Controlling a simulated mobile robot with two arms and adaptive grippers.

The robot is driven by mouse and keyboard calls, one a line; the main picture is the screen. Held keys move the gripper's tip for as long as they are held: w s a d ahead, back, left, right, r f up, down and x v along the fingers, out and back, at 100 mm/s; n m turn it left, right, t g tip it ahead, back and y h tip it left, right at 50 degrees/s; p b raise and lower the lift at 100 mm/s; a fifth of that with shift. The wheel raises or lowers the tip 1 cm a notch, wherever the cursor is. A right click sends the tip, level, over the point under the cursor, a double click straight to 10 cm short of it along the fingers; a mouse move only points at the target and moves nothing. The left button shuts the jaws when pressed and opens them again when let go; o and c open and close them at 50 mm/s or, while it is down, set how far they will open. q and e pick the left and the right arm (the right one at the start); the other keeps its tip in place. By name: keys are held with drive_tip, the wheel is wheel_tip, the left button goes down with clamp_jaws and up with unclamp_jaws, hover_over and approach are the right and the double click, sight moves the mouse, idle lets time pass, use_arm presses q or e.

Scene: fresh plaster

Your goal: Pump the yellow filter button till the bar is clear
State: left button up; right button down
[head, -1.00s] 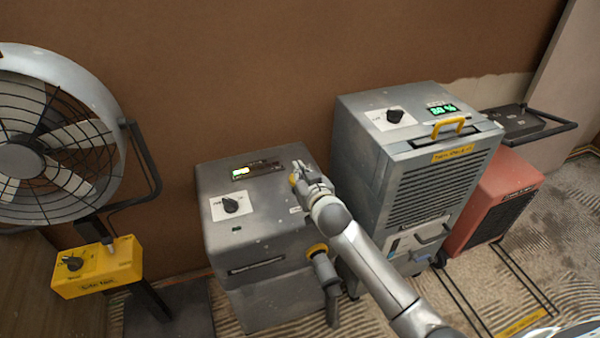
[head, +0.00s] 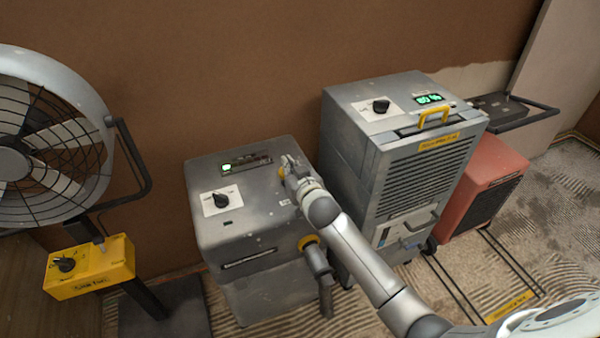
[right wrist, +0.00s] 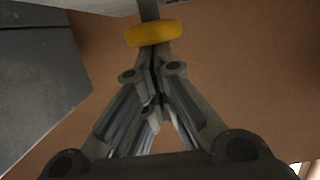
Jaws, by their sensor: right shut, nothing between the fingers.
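The grey vacuum-like machine (head: 250,215) stands at the middle of the head view. Its top carries a dark bar display (head: 262,159), bright green at the left end and mostly dark to the right, and a black knob (head: 222,199) on a white plate. In the right wrist view the button (right wrist: 153,33) sits right at the tips of the shut, empty fingers (right wrist: 153,58). I cannot tell whether they touch. My left gripper is out of view.
A grey dehumidifier (head: 400,150) with a yellow handle stands close on the right, with a red heater (head: 485,180) beyond. A large fan (head: 45,150) with a yellow control box (head: 90,268) stands left. The brown wall (head: 250,60) is behind.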

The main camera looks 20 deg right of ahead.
wheel_tip(320, 180, up, 2)
drive_tip(key=shift+p, duration=0.5)
drive_tip(key=shift+s+r, duration=0.15)
drive_tip(key=shift+r, duration=0.1)
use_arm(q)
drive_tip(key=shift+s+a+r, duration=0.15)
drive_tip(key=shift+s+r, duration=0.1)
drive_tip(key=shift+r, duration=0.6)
use_arm(e)
drive_tip(key=v, duration=0.9)
drive_tip(key=shift+s, duration=0.35)
drive_tip(key=shift+f, duration=0.1)
